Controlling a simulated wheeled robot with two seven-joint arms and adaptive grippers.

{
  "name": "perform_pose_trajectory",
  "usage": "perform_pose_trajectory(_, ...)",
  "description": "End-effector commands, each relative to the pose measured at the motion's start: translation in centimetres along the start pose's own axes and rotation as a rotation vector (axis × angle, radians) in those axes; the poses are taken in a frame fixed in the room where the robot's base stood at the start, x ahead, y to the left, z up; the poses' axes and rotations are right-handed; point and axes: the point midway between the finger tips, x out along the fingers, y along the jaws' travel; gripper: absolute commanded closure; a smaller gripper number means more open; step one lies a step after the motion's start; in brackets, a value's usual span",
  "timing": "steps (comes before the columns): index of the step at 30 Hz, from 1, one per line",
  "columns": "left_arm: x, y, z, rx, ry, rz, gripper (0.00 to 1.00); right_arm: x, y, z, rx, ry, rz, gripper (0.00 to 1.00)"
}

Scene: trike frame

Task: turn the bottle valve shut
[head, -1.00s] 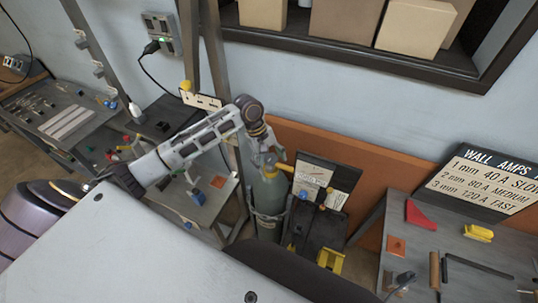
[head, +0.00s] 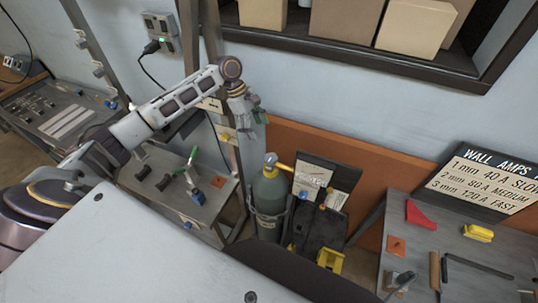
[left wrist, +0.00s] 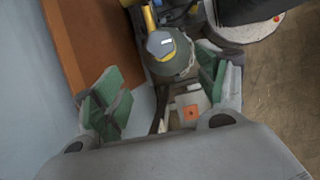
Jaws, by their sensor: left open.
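The gas bottle (head: 270,192) stands upright, grey-green, in a holder against the orange panel. Its valve (head: 271,160) on top is yellow, with a yellow part reaching to the right. My left gripper (head: 250,118) is above and slightly left of the valve in the head view, open and empty, apart from the bottle. In the left wrist view the open green-padded fingers (left wrist: 160,92) stand wide apart; the bottle top (left wrist: 175,62) and its valve knob (left wrist: 160,43) lie beyond them. My right gripper is not in view.
An orange panel (head: 330,147) runs behind the bottle. A black case with yellow parts (head: 329,259) stands right of it. A bench (head: 455,255) holds a red wedge and a yellow block. Another metal bench (head: 205,205) lies left. Open air surrounds the gripper above the bottle.

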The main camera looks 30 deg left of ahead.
Motion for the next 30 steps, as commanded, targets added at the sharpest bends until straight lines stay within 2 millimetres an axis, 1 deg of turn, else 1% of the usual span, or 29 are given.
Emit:
perform_pose_trajectory(5,0.4,0.0,0.0,0.001,0.000,-0.001,0.27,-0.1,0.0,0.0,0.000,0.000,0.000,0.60)
perform_pose_trajectory(11,1.9,0.0,0.0,0.000,0.001,-0.001,0.27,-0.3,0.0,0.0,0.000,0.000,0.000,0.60)
perform_pose_trajectory(22,6.5,0.0,0.0,0.000,0.000,-0.002,0.27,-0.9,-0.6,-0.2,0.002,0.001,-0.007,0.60)
perform_pose_trajectory(30,10.1,0.0,0.1,0.001,-0.001,-0.001,0.27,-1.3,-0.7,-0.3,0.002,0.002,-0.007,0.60)
